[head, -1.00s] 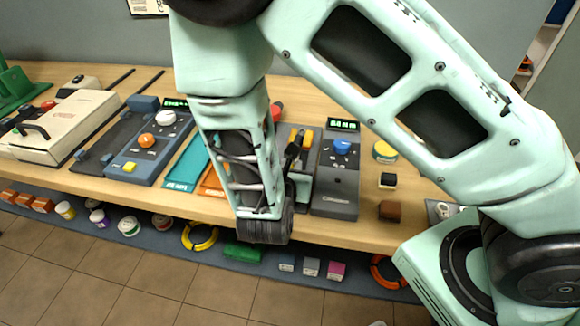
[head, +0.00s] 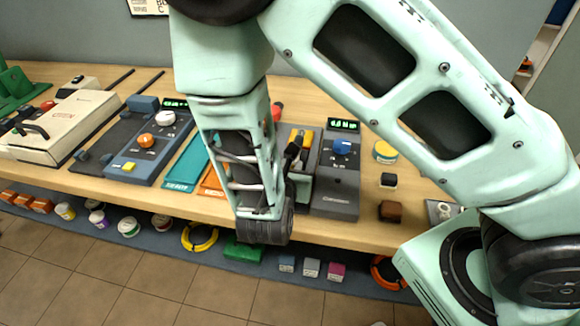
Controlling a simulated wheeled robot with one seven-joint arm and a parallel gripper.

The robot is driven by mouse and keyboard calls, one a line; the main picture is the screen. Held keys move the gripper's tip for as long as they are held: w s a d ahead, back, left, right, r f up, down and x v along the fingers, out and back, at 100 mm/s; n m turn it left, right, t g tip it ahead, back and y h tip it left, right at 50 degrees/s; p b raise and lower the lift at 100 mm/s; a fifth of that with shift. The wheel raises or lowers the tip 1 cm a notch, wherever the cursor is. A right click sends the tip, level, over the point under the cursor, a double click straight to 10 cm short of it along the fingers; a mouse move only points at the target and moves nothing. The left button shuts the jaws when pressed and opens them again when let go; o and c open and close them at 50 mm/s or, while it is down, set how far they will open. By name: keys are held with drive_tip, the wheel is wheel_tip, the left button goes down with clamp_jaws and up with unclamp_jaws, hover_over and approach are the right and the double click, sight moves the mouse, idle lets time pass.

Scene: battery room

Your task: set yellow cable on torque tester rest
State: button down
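A coiled yellow cable (head: 200,237) lies on the low blue-grey shelf below the table's front edge. A grey tester with a blue knob and a lit green display (head: 340,165) stands on the table, right of my wrist; I cannot read its label to confirm that it is the torque tester. My gripper (head: 297,152) is mostly hidden behind my wrist, over the grey bed at the tester's left side. A small yellow piece (head: 308,138) shows beside its dark fingers. I cannot tell whether the fingers hold it.
A second grey device with an orange knob (head: 128,160) stands left of a teal tray (head: 185,168) and an orange tray (head: 211,183). A cream case (head: 62,125) is farther left. A yellow-topped tin (head: 384,152) and small blocks stand right of the tester.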

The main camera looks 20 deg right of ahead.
drive_tip(key=shift+f+b, duration=0.5)
drive_tip(key=shift+b, duration=0.05)
drive_tip(key=c, duration=1.2)
unclamp_jaws()
drive_tip(key=shift+o, duration=0.2)
drive_tip(key=b+v, duration=0.1)
drive_tip(key=v, duration=1.6)
drive_tip(key=s+d+r+m+g, duration=0.2)
drive_tip(key=s+d+m+g, duration=0.45)
drive_tip(key=m+g, duration=0.35)
drive_tip(key=a+r+m+y, duration=0.1)
drive_tip(key=m+y, duration=0.1)
drive_tip(key=m, duration=0.1)
drive_tip(key=a+r+m+y, duration=0.1)
drive_tip(key=m+y, duration=0.2)
drive_tip(key=m, duration=0.1)
drive_tip(key=s+a+r+m+y, duration=0.1)
drive_tip(key=m+y, duration=0.2)
drive_tip(key=m, duration=0.1)
drive_tip(key=shift+a+r+g, duration=0.35)
drive_tip(key=shift+r+g, duration=0.05)
